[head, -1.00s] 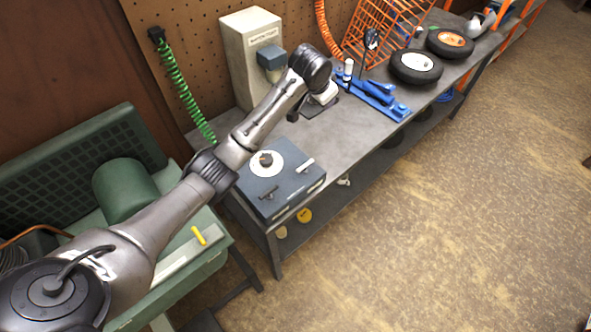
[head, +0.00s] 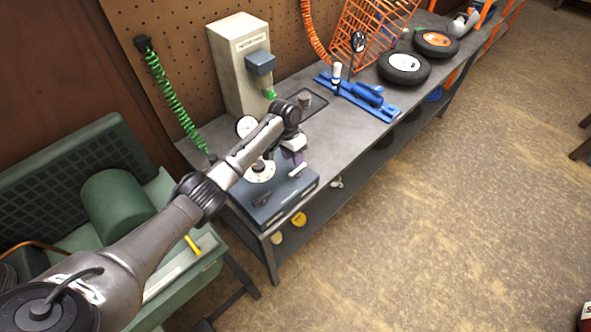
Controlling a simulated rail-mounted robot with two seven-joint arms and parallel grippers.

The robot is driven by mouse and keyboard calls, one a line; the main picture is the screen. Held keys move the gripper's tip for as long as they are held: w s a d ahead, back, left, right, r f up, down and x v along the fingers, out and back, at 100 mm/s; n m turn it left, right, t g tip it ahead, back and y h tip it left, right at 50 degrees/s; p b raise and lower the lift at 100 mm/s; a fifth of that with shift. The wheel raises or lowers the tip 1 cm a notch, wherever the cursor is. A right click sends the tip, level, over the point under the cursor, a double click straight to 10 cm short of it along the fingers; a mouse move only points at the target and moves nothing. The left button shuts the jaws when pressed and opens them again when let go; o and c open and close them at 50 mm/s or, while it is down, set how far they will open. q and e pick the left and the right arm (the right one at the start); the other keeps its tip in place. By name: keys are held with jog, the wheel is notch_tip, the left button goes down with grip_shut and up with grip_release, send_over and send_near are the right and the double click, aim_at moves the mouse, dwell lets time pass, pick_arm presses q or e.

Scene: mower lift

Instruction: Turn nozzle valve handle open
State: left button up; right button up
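A dark grey control box (head: 285,205) sits at the near end of the bench. It has a white dial (head: 259,173), a black T-handle (head: 263,200) and a light handle (head: 297,170) on top. I cannot tell which, if any, is the nozzle valve handle. My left arm crosses from the left, and my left gripper (head: 294,156) points down at the box's back edge, near the light handle. Its fingers are small and partly hidden; a purplish patch shows there. I cannot tell whether it is open or touching anything. My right gripper is not in view.
A beige dispenser (head: 232,62) with a blue-grey head and green tip stands behind. A round gauge (head: 246,127) shows beside my arm. A blue tool (head: 358,95), wheels (head: 404,68) and an orange rack (head: 365,35) lie farther along the bench (head: 345,130).

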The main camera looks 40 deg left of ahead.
aim_at(296, 170)
pick_arm(q)
jog(key=shift+d+f+b, duration=0.1)
jog(key=shift+d+f, duration=0.1)
jog(key=shift+f, duration=0.8)
jog(key=shift+d+f+b, duration=0.15)
jog(key=shift+d+f, duration=0.05)
jog(key=shift+f, duration=0.85)
jog(key=shift+d+f+b, duration=0.1)
jog(key=shift+d+f, duration=0.1)
jog(key=shift+f, duration=0.8)
jog(key=shift+c, duration=0.3)
grip_shut()
